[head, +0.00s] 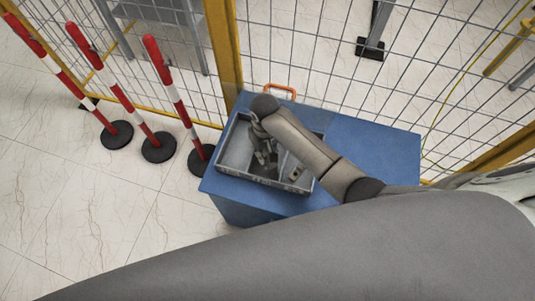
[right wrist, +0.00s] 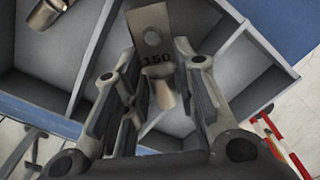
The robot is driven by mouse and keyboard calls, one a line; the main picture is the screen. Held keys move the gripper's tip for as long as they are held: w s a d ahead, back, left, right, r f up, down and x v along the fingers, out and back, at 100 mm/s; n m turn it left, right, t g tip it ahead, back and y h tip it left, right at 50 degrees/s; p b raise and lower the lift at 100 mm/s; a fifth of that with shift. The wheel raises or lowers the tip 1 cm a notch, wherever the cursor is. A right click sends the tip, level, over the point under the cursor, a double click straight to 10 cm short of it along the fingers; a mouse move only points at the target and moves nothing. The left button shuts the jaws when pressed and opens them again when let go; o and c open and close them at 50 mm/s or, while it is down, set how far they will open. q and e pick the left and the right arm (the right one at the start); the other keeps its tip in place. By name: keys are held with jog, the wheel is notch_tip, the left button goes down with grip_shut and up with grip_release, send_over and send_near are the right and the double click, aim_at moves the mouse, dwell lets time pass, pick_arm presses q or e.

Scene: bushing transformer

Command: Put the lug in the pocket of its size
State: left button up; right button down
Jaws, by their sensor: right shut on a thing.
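The lug (right wrist: 152,22) is a metal piece with a flat, holed tongue and a round barrel, marked 150. My right gripper (right wrist: 160,85) is shut on it, with the barrel between the fingers and the tongue pointing away. In the head view my right gripper (head: 264,158) points down into the grey divided tray (head: 232,178), where the lug is too small to make out. The tray's pockets also show in the right wrist view (right wrist: 50,70). Whether the lug touches a pocket floor or wall, I cannot tell. My left gripper is not in view.
Another metal lug (right wrist: 50,12) lies in a neighbouring pocket. The tray stands on a blue cabinet (head: 375,150), whose right part is clear. An orange handle (head: 280,88) shows behind the tray. A wire fence (head: 330,60) runs behind; red-white posts (head: 165,65) stand left.

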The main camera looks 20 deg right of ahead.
jog(key=shift+w+d+f, duration=0.1)
jog(key=shift+d+f, duration=0.15)
jog(key=shift+f, duration=0.05)
jog(key=shift+w+d+f, duration=0.1)
jog(key=shift+d+f, duration=0.1)
jog(key=shift+f, duration=1.55)
jog(key=shift+b, duration=0.3)
jog(key=shift+f, duration=0.15)
jog(key=c, duration=1.4)
grip_release()
jog(key=shift+c, duration=0.2)
notch_tip(320, 180, up, 12)
jog(key=shift+r+p, duration=0.2)
jog(key=shift+p, duration=0.4)
